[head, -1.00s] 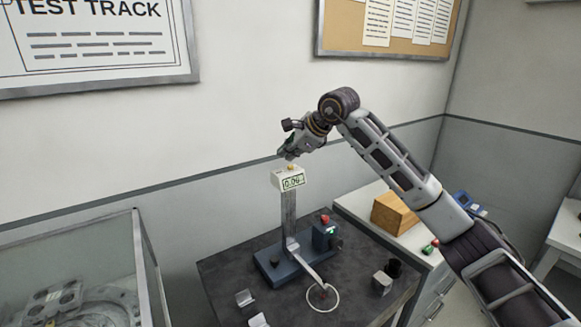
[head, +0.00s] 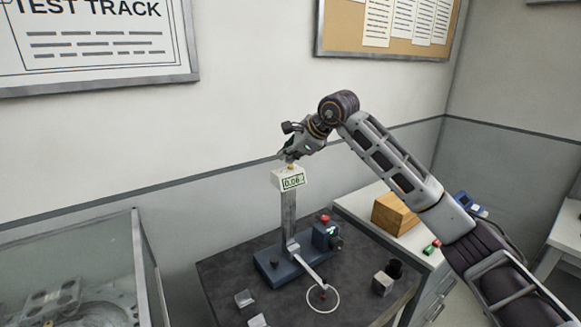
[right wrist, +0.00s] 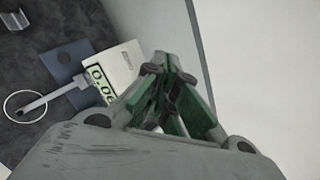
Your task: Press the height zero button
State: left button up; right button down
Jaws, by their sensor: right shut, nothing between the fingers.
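The height gauge is a blue base (head: 290,262) with an upright grey column and a white display head (head: 281,178) on top. Its small screen (head: 293,182) shows digits that look like 0.06. A small yellow button (head: 290,167) sits on top of the head. My right gripper (head: 287,157) is shut and empty, with its fingertips just above the button; I cannot tell whether they touch. In the right wrist view the shut green-sided fingers (right wrist: 160,65) lie beside the white display head (right wrist: 112,68), and the button is hidden. My left gripper is not in view.
The gauge stands on a dark table (head: 226,275) with small metal blocks (head: 382,283) and a white ring mark (head: 322,301). A glass-walled case (head: 146,265) is at left. A wooden block (head: 394,213) lies on the white cabinet at right. The wall is close behind.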

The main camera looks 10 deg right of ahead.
aim_at(288, 166)
jog(key=shift+f+b, duration=0.3)
jog(key=shift+f, duration=0.25)
dwell(0.9)
jog(key=shift+r, duration=0.2)
jog(key=shift+r+p, duration=0.35)
jog(key=shift+r, duration=0.45)
jog(key=shift+r+p, duration=0.1)
jog(key=shift+p, duration=0.2)
jog(key=shift+r+p, duration=1.5)
jog(key=shift+r, duration=0.9)
